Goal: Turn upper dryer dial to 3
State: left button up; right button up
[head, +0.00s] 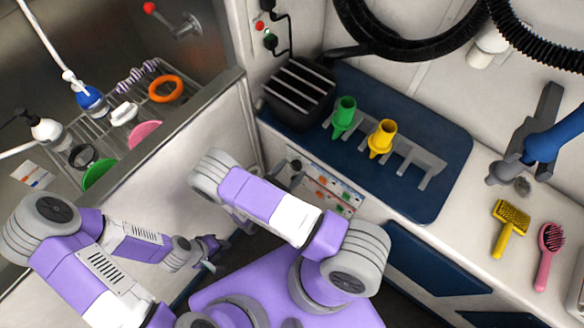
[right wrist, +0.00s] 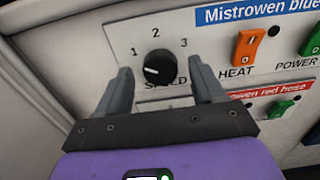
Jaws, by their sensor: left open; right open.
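The upper dryer dial (right wrist: 159,68) is a round black knob with a white pointer mark, on the white panel in the right wrist view. The numbers 1, 2 and 3 are printed around it, with SPEED below. Its mark points left, to the side of the 1. My right gripper (right wrist: 161,74) is open, with one finger on each side of the dial; I cannot tell whether they touch it. In the head view the control panel (head: 336,190) is partly hidden by my right arm. My left gripper (head: 210,250) is open and empty, low and away from the panel.
Right of the dial are an orange HEAT switch (right wrist: 246,46) and a green POWER switch (right wrist: 313,42). A second panel row, labelled for the red hose, lies just below. Above the panel, a blue mat (head: 440,150) bears a rack with green and yellow nozzles.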

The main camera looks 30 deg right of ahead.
jog(key=shift+d, duration=0.15)
jog(key=shift+c, duration=0.4)
jog(key=c, duration=1)
